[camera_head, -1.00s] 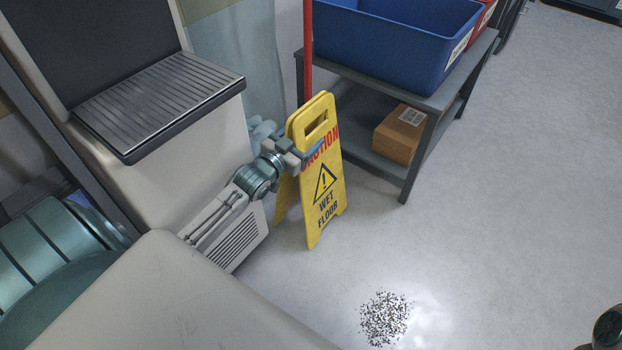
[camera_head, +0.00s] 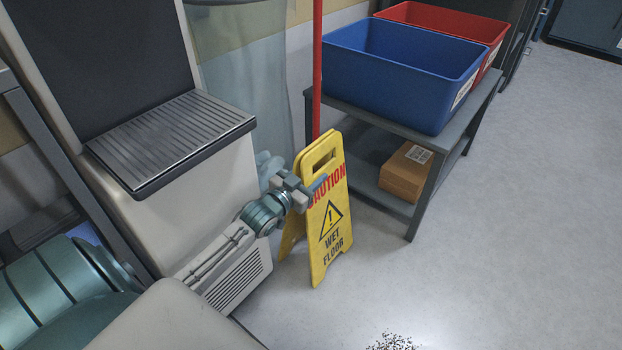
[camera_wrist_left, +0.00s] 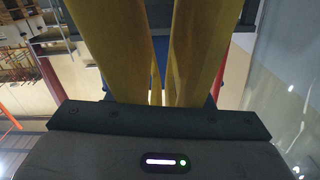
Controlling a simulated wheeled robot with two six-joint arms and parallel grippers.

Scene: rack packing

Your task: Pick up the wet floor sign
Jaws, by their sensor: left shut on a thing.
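The yellow wet floor sign (camera_head: 331,222) stands upright on the floor in the head view, a folding A-frame with red and black lettering and a slot near its top. My left gripper (camera_head: 314,190) is at the sign's upper left part, shut on it. One finger shows across the front panel, over the start of the red word. In the left wrist view two yellow panels of the sign (camera_wrist_left: 120,45) run up close in front of the gripper. The fingertips are partly hidden by the sign. My right gripper is not in view.
A grey shelf table (camera_head: 425,127) stands right behind the sign, with a blue bin (camera_head: 395,85), a red bin (camera_head: 470,25) and a cardboard box (camera_head: 405,172). A pale machine with a grated tray (camera_head: 170,135) is at left. Dark specks (camera_head: 393,342) lie on the floor; open floor is at right.

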